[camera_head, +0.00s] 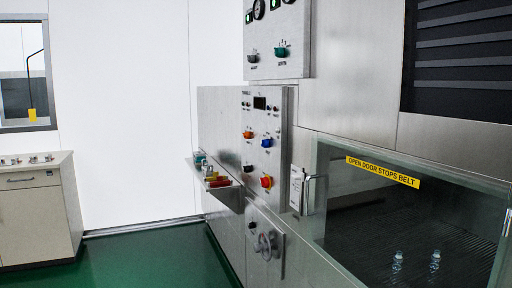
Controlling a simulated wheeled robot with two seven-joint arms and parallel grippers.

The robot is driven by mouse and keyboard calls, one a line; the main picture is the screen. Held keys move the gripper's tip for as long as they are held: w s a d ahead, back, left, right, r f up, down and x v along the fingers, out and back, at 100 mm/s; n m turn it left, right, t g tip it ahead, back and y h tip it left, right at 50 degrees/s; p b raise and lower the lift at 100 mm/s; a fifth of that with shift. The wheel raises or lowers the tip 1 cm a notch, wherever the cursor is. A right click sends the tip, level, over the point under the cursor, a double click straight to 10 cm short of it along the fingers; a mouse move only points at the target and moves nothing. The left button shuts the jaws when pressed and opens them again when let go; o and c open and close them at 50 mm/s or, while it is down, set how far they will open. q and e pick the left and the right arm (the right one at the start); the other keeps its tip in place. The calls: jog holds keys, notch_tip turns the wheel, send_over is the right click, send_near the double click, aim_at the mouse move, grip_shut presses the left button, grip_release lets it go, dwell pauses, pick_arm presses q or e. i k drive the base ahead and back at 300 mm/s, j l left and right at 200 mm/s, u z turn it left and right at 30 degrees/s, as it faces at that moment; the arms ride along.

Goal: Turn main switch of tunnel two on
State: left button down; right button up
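A grey control panel (284,150) is mounted on the steel machine wall, in the middle of the head view. The labels are too small to read, so I cannot tell which switch is tunnel two's main switch. Neither gripper is in view.
A handwheel (266,244) sits low on the machine. A small shelf (224,196) with items juts out left of the panel. A glass door (400,215) with a yellow sign (383,170) is at right. A cabinet (38,215) stands left; green floor (150,260) between is clear.

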aim_at(265, 181)
jog(key=z, duration=0.3)
jog(key=i+j+z, duration=0.3)
jog(key=j+z, duration=0.35)
jog(key=i+j+z, duration=0.15)
jog(key=j+z, duration=0.15)
jog(key=i+j, duration=0.15)
jog(key=j, duration=0.45)
jog(key=i+j+z, duration=0.15)
jog(key=j, duration=0.5)
jog(key=i+j, duration=0.1)
jog(key=j, duration=0.5)
jog(key=i+j+z, duration=0.1)
jog(key=j, duration=0.55)
